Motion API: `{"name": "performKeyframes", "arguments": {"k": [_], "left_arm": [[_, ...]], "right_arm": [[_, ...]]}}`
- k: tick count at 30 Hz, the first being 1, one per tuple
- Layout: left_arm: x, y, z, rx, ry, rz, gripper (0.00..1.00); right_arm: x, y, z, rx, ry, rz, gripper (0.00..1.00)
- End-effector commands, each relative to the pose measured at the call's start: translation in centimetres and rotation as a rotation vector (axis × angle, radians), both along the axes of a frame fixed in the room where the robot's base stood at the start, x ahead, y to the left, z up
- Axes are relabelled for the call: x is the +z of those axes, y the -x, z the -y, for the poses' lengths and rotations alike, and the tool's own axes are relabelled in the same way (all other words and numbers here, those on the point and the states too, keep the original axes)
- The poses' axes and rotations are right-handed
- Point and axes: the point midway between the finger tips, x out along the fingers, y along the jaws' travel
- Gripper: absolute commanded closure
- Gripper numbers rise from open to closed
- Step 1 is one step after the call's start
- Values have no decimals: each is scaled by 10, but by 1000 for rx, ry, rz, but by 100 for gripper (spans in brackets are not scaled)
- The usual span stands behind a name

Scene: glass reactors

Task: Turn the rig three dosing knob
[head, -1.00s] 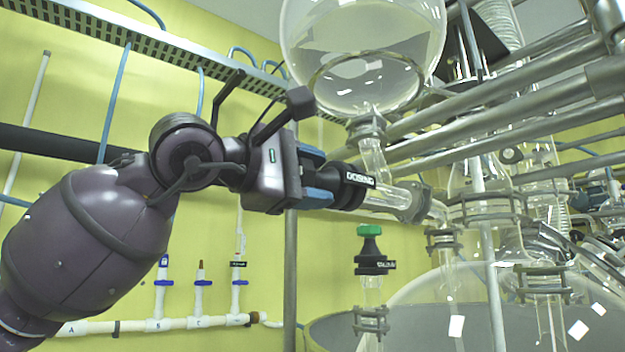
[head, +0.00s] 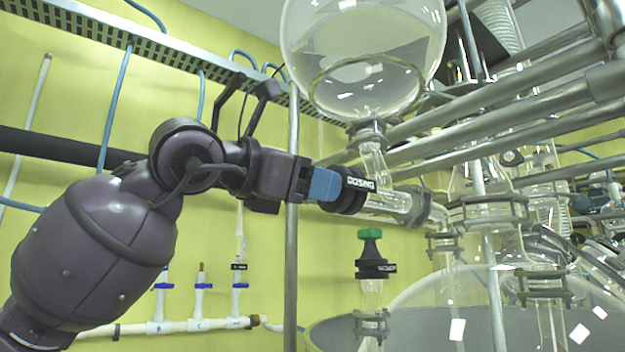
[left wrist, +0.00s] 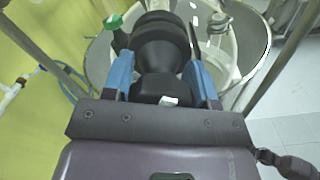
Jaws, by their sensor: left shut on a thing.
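The dosing knob (head: 347,190) is black with a white "DOSING" label and sits on the end of a horizontal glass tube below a round glass flask. My left gripper (head: 328,186) comes in from the left and is shut on the knob's end. In the left wrist view, the blue fingers of my left gripper (left wrist: 164,82) lie on both sides of the black knob (left wrist: 160,50). My right gripper is in neither view.
The round glass flask (head: 365,50) hangs just above the knob. A green-topped valve (head: 371,250) stands below it. Metal rails (head: 490,115) cross at the right. A vertical pole (head: 292,250) stands behind my left wrist.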

Motion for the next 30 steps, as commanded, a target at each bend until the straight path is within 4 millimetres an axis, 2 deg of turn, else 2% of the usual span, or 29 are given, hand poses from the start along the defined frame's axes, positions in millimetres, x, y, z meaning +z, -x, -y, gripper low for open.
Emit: {"name": "performKeyframes", "arguments": {"k": [15, 30], "left_arm": [[0, -1, 0, -2, 256, -355, 71], [-1, -1, 0, 0, 353, -489, 71]], "right_arm": [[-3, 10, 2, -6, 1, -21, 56], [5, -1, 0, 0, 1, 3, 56]]}}
